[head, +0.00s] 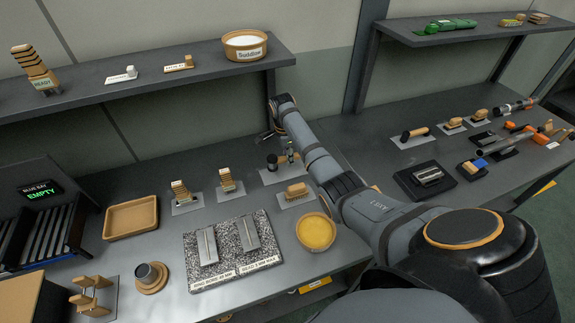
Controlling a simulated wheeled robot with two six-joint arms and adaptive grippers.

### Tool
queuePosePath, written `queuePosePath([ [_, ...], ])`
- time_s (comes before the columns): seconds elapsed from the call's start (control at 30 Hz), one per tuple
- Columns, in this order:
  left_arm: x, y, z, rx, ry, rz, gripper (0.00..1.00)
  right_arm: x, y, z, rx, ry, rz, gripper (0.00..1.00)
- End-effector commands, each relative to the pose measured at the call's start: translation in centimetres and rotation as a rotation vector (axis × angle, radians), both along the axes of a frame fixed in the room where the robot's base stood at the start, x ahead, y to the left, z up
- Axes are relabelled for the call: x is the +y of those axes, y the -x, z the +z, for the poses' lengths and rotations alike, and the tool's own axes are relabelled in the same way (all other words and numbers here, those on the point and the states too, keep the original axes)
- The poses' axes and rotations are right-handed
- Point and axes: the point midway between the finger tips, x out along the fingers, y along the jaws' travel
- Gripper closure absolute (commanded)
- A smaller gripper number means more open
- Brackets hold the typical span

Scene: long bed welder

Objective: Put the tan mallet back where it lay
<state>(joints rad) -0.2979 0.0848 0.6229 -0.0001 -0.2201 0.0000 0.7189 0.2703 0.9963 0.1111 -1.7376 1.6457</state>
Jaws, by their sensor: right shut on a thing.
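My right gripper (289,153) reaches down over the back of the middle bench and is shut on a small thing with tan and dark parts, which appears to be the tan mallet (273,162). The gripper and my arm partly hide it, so its full shape is unclear. Just below it is a pale plate (270,178) on the bench; I cannot tell whether the mallet touches it. My left gripper is not in view.
Nearby stand a tan block on a plate (297,190), a yellow-filled bowl (316,232), two brush-like pieces (181,191) and a speckled slab (226,256). A tan tray (131,217) lies left. A shelf (120,83) hangs above. My arm crosses the bench's right side.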

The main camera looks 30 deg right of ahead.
Motion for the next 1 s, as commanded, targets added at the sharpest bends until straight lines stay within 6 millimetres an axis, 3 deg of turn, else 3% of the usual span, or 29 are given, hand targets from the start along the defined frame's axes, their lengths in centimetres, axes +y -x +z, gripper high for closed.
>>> queuePosePath([
  [0.17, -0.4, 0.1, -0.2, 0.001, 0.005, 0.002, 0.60, 0.1, -0.5, -0.4, -0.001, -0.001, 0.000, 1.00],
  [0.4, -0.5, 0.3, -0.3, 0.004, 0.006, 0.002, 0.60, 0.0, -0.7, -3.7, 0.000, 0.001, 0.001, 1.00],
  [0.77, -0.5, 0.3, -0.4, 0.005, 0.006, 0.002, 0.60, 0.0, -0.7, -4.2, -0.001, 0.000, 0.001, 1.00],
  [0.8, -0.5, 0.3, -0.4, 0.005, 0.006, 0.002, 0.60, 0.1, -0.6, -4.2, 0.000, 0.000, 0.001, 0.75],
  [0.93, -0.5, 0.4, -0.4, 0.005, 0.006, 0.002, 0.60, 0.1, -0.6, -4.2, 0.000, 0.000, 0.001, 0.57],
  [1.0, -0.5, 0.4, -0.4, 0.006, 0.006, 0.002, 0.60, 0.1, -0.6, -4.2, 0.000, 0.000, 0.001, 0.56],
])
